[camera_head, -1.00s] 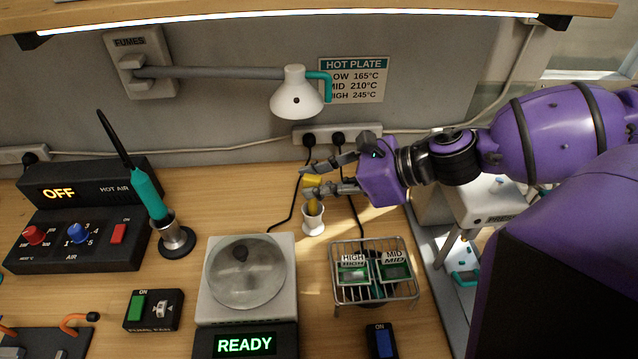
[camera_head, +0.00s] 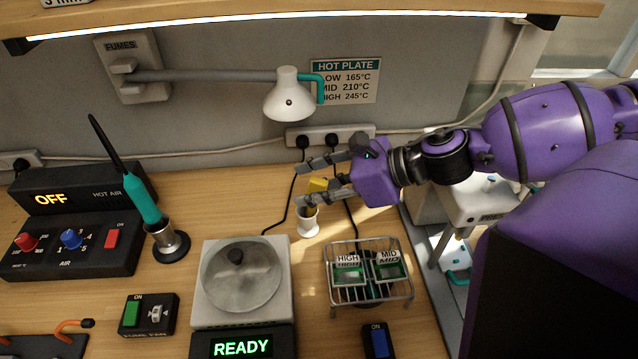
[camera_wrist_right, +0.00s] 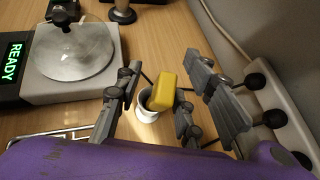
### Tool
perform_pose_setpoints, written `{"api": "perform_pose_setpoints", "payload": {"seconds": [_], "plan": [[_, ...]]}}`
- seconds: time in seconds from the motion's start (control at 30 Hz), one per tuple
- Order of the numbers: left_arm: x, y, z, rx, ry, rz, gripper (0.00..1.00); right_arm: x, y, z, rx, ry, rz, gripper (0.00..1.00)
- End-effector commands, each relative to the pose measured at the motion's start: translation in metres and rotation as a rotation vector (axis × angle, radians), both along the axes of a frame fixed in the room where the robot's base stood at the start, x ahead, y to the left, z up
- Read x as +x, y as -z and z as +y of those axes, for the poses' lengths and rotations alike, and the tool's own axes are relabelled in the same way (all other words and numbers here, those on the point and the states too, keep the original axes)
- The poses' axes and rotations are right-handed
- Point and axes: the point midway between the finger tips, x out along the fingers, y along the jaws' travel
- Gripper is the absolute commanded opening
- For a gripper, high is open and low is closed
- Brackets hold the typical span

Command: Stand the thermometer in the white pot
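The thermometer shows as a yellow block (camera_head: 318,184) above the small white pot (camera_head: 308,226), with its lower part inside the rim. It leans a little. In the right wrist view, the yellow block (camera_wrist_right: 164,92) sits over the mouth of the white pot (camera_wrist_right: 146,112). My right gripper (camera_head: 299,186) has its fingers apart on either side of the block. In the right wrist view, my right gripper (camera_wrist_right: 160,78) shows a clear gap between the left finger and the block. The thermometer's tip is hidden in the pot. My left gripper is not in view.
A wire rack (camera_head: 370,304) with HIGH and MID signs stands right of and in front of the pot. The hot plate (camera_head: 200,308) is at the left front. A power strip (camera_head: 330,134) and cables run behind.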

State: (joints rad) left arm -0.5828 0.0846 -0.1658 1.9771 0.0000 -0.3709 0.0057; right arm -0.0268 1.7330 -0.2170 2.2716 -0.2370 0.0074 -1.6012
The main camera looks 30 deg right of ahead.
Motion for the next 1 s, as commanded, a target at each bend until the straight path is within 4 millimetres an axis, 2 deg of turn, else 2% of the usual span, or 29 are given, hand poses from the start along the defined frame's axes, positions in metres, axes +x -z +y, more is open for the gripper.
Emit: {"api": "perform_pose_setpoints", "payload": {"seconds": [0.27,1.0], "plan": [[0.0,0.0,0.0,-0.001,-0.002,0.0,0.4,-0.006,-0.002,-0.005,0.002,0.002,0.004,0.36],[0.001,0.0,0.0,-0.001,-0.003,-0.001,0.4,-0.031,-0.022,-0.029,0.002,0.002,0.003,0.36]]}}
